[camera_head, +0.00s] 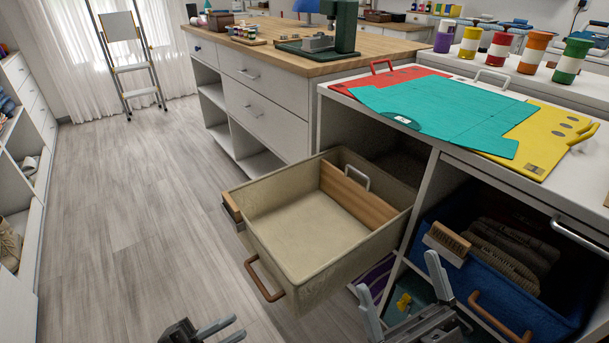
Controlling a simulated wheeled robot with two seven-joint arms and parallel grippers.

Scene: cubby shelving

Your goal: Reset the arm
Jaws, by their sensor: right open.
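My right gripper (403,290) is at the bottom, right of centre. Its two grey fingers point up and stand wide apart with nothing between them. It is in front of the shelving, right of the beige crate (318,282) as seen here. My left gripper (236,327) shows only partly at the bottom edge, over the floor and left of the crate. Its grey fingertips point right; how far they are apart is unclear. No object shows at either gripper. The beige crate juts out of the cubby, with a brown handle in front and a wooden board inside.
Teal (440,115) and yellow (541,135) sheets lie on the white top, with several colored jars behind. A wooden-topped counter (285,60) stands behind. The wooden floor (125,220) at left is clear.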

